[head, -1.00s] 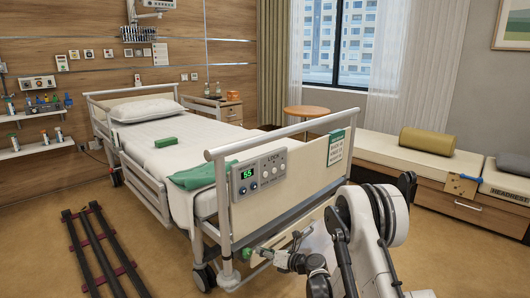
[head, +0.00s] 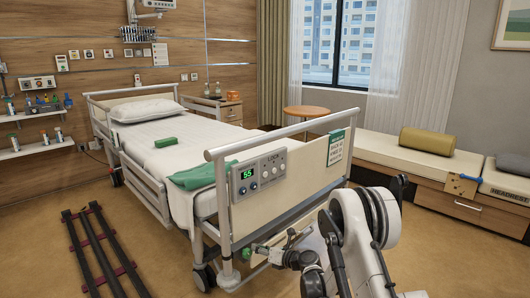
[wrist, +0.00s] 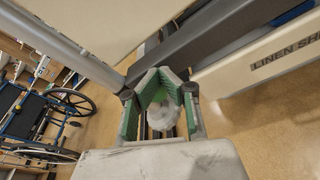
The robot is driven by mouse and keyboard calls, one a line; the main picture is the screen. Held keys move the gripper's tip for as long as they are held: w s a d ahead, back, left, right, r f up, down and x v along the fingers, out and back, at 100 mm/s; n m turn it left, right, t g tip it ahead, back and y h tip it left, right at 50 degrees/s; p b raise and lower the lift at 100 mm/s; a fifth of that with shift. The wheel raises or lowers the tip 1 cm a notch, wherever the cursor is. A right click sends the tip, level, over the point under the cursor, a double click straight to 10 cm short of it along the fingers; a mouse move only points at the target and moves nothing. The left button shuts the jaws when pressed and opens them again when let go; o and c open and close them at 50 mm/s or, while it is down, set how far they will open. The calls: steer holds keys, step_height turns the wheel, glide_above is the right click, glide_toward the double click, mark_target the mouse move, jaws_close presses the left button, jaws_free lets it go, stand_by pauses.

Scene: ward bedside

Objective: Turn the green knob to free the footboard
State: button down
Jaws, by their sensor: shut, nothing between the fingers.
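The footboard (head: 310,178) is a cream panel in a grey tube frame at the near end of the bed. A small green knob (head: 246,253) sits low at its left corner post in the head view. My gripper (head: 262,249) is low in front of the footboard, pointing left, with its tip close to the right of the knob. Whether it touches the knob cannot be told. In the wrist view my gripper (wrist: 164,74) shows green-lined fingers meeting at their tips, shut and empty.
A control panel (head: 257,172) reading 55 hangs on the footboard's left part. A wheelchair (wrist: 45,120) stands at the left in the wrist view. Dark red-and-black rails (head: 96,248) lie on the floor at left. A low bench (head: 400,160) runs along the window wall.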

steer(key=shift+s+a+r, duration=0.45)
steer(key=shift+a+r, duration=0.05)
stand_by(0.4)
steer(key=shift+s+a+r, duration=0.15)
steer(key=shift+s+a, duration=0.3)
stand_by(0.5)
steer(key=shift+r, duration=0.1)
steer(key=f+v, duration=0.1)
steer(key=v, duration=0.5)
steer(key=shift+s+r, duration=0.15)
steer(key=shift+s, duration=0.1)
steer(key=shift+a, duration=0.15)
